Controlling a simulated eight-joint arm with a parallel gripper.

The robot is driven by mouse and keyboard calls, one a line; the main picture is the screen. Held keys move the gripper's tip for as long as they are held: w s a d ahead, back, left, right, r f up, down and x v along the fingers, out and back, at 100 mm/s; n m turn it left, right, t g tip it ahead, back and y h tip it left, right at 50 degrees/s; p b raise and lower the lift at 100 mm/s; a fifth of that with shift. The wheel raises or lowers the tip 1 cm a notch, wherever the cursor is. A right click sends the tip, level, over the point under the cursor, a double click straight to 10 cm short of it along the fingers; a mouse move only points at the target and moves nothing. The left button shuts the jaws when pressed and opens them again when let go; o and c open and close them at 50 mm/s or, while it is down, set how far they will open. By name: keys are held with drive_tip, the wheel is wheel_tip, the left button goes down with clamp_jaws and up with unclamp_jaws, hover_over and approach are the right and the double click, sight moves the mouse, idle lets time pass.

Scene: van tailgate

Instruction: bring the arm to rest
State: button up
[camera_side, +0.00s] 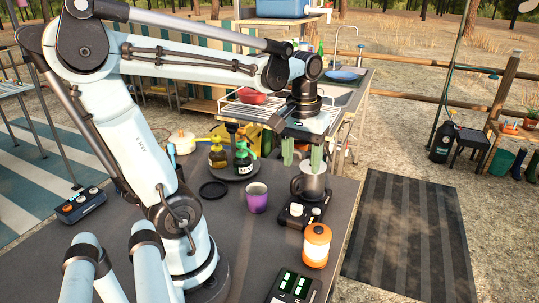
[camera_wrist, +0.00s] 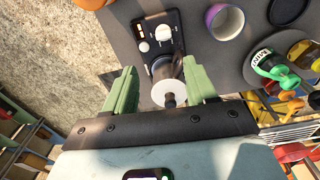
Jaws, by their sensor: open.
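My gripper (camera_side: 302,156) hangs fingers down over the right part of the dark table (camera_side: 240,250). Its two green fingers stand apart, and they also show apart in the wrist view (camera_wrist: 160,88). A metal pot (camera_side: 312,183) with a side handle stands upright just below the fingertips, on a black device (camera_side: 297,214). I cannot tell whether a fingertip touches the pot. In the wrist view a white disc with a dark knob (camera_wrist: 171,94) shows between the fingers; what it belongs to is unclear. My arm reaches out from the left, bent high above the table.
A purple mug (camera_side: 256,198) and a black disc (camera_side: 213,190) lie left of the pot. A dark tray carries a green-topped bottle (camera_side: 242,158) and an amber bottle (camera_side: 217,155). An orange canister (camera_side: 316,246) stands in front. A wire rack with a red bowl (camera_side: 251,97) is behind.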

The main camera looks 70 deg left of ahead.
drive_tip(key=w+d+f+m+t, duration=0.1)
drive_tip(key=d+m+t, duration=0.5)
drive_tip(key=d+m, duration=0.1)
drive_tip(key=shift+w+d+f+m, duration=0.2)
drive_tip(key=shift+d+f+m, duration=0.15)
drive_tip(key=shift+d, duration=0.5)
drive_tip(key=shift+o, duration=0.9)
drive_tip(key=shift+d+t, duration=0.2)
drive_tip(key=shift+t, duration=0.1)
drive_tip(key=shift+o, duration=1.1)
drive_tip(key=shift+w+r, duration=0.15)
drive_tip(key=o, duration=0.4)
drive_tip(key=w+a+r+n+g, duration=0.1)
drive_tip(key=a, duration=0.1)
drive_tip(key=w+a+r+n+g, duration=0.1)
drive_tip(key=a+r, duration=0.1)
drive_tip(key=w+a+r+n+g, duration=0.1)
drive_tip(key=a+r, duration=0.1)
drive_tip(key=shift+a+r+n+y, duration=0.1)
drive_tip(key=shift+r+n+y, duration=0.1)
drive_tip(key=shift+n+y, duration=0.1)
drive_tip(key=w+a+r+n+g, duration=0.2)
drive_tip(key=a+r+n+g, duration=0.25)
drive_tip(key=a, duration=0.45)
drive_tip(key=shift+t+h, duration=0.25)
drive_tip(key=shift+h, duration=0.15)
drive_tip(key=f, duration=0.9)
drive_tip(key=shift+s+f, duration=0.3)
drive_tip(key=shift+f, duration=0.05)
drive_tip(key=shift+r, duration=0.1)
